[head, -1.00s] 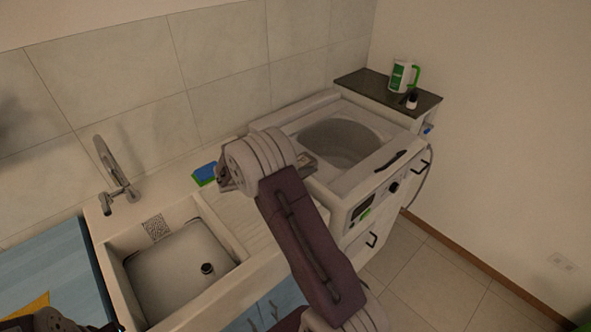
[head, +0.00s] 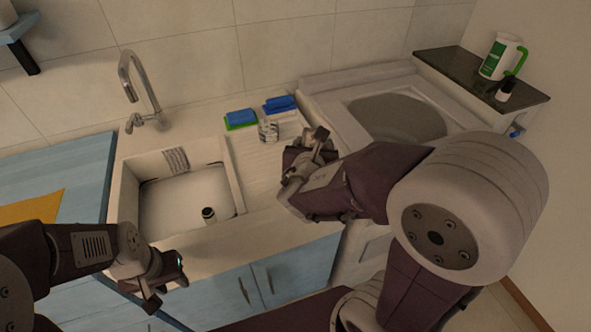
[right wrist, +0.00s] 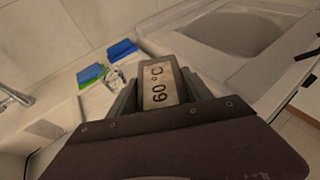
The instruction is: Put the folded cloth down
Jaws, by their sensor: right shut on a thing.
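My right gripper (head: 303,165) is over the ribbed drainboard, at the right of the sink. In the right wrist view it is shut on a small pale piece marked "60 °C" (right wrist: 158,85), held up between its fingers. I cannot tell whether this piece is part of a folded cloth. A flat orange-yellow piece (head: 30,208), which may be cloth, lies on the blue worktop at the far left. My left gripper (head: 165,285) is in front of the sink's front edge, with its fingers apart and empty.
A blue-green sponge (head: 240,120), a blue block (head: 280,104) and a small clear glass (head: 268,130) stand at the drainboard's back. The sink (head: 185,200) and tap (head: 140,90) are left. A top-loading washer (head: 335,85) and a white-green jug (head: 503,55) are right.

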